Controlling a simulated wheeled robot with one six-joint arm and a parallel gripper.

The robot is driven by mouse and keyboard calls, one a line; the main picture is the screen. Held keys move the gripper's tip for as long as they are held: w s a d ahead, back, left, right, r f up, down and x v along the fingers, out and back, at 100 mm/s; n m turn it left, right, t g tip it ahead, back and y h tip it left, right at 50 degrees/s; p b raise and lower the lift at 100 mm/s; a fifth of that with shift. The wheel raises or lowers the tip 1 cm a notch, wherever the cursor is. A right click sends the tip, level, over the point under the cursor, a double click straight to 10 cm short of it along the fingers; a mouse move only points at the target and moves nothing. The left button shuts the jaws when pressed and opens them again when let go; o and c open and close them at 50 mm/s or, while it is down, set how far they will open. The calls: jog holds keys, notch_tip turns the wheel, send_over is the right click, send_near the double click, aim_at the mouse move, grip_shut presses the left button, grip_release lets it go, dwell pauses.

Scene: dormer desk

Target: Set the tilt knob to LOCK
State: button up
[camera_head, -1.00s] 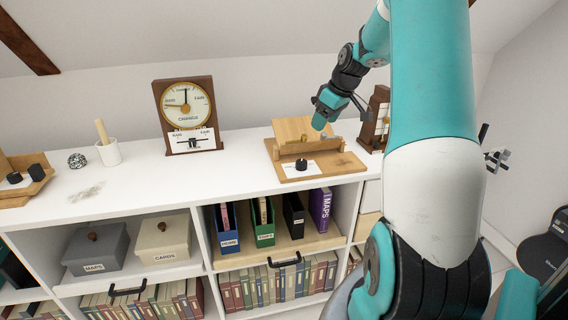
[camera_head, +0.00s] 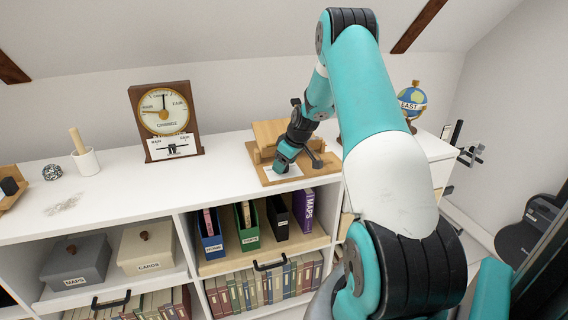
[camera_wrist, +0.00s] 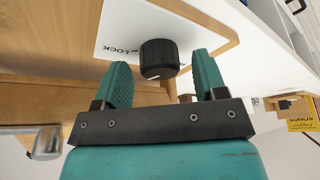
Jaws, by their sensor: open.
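The black ribbed tilt knob (camera_wrist: 159,58) sits on a white label card (camera_wrist: 125,38) with the word LOCK readable on it. The wooden stand (camera_head: 318,164) carrying the card is on the white shelf top. My gripper (camera_wrist: 162,75) is open, with one teal finger on each side of the knob and a visible gap to each. In the head view my gripper (camera_head: 284,164) is down over the front of the stand and hides the knob. The knob's pointer setting cannot be read.
A white cup with a wooden handle (camera_head: 85,160) and a wire ball (camera_head: 52,172) are further left. A globe (camera_head: 411,103) is at the right. The shelf top between clock and stand is clear.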

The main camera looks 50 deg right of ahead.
jog(key=shift+w+f, duration=0.15)
jog(key=shift+f, duration=0.15)
jog(key=c, duration=0.9)
jog(key=m+h, duration=0.1)
jog(key=m, duration=0.2)
jog(key=shift+a+m, duration=0.15)
jog(key=shift+m, duration=0.15)
jog(key=shift+r+m+h+b, duration=0.15)
jog(key=shift+m+h, duration=0.25)
jog(key=shift+m, duration=0.5)
jog(key=shift+f+m+h+b, duration=0.15)
jog(key=shift+m+h, duration=0.25)
jog(key=shift+m, duration=0.5)
jog(key=shift+r, duration=0.1)
